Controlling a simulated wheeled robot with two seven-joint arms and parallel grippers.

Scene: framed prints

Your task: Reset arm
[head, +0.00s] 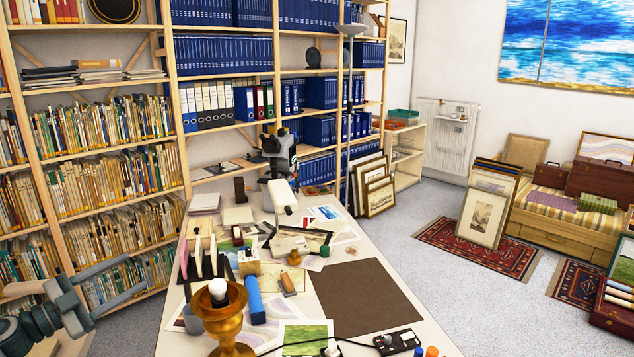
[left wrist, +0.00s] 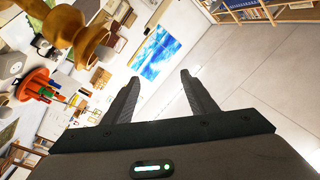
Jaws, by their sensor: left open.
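My left gripper (head: 135,273) comes in from the left edge in the head view, level with the bookshelf and left of the table. It is open, with its two fingers apart and pointing right. In the left wrist view the open left gripper (left wrist: 159,78) has nothing between its fingers. My right gripper is in neither view.
The long table (head: 428,338) holds a brass lamp-like stand (head: 226,325), a microscope (head: 279,155), a dark brown mat (head: 365,297) and papers. A tall bookshelf (head: 105,145) stands behind the gripper. Framed prints (head: 487,205) lean at the right. Grey floor (head: 405,222) is open beyond the table.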

